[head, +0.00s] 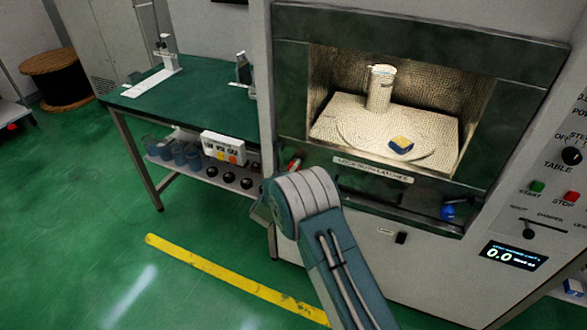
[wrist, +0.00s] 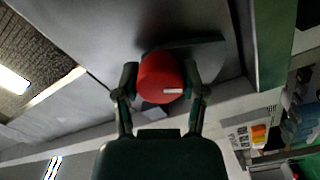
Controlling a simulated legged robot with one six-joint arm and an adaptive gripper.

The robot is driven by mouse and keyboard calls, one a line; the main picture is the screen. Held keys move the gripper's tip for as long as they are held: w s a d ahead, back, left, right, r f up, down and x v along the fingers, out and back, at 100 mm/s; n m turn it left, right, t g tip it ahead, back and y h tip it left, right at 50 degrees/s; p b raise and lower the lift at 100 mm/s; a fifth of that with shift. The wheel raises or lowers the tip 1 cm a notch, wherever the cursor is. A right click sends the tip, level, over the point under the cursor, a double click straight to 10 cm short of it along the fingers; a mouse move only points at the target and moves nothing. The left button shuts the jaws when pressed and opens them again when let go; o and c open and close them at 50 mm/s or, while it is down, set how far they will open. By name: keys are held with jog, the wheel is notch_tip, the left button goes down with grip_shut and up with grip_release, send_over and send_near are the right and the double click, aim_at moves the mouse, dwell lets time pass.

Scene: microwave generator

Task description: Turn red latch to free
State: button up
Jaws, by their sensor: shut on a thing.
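The red latch (wrist: 158,70) is a round red knob with a short white mark on its face, on a grey panel in the wrist view. My gripper (wrist: 161,82) has one finger on each side of it and is shut on it. In the head view a small part of the red latch (head: 294,164) shows at the left edge of the microwave chamber, just above my arm. My arm hides the gripper fingers there. The white mark lies roughly level in the wrist view.
The microwave chamber (head: 290,60) is open, with a cylinder (head: 381,88) and a blue-yellow block (head: 401,146) inside. A blue knob (head: 448,211) sits at its lower right. A green-topped bench (head: 205,98) stands left.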

jog(key=shift+a, duration=0.25)
jog(key=o, duration=1.2)
jog(key=shift+f, duration=0.1)
jog(key=shift+c, duration=0.2)
jog(key=shift+a, duration=0.1)
jog(key=shift+s, duration=0.25)
jog(key=v, duration=1.1)
jog(key=shift+s+a, duration=0.15)
jog(key=shift+s, duration=0.05)
jog(key=shift+w, duration=0.1)
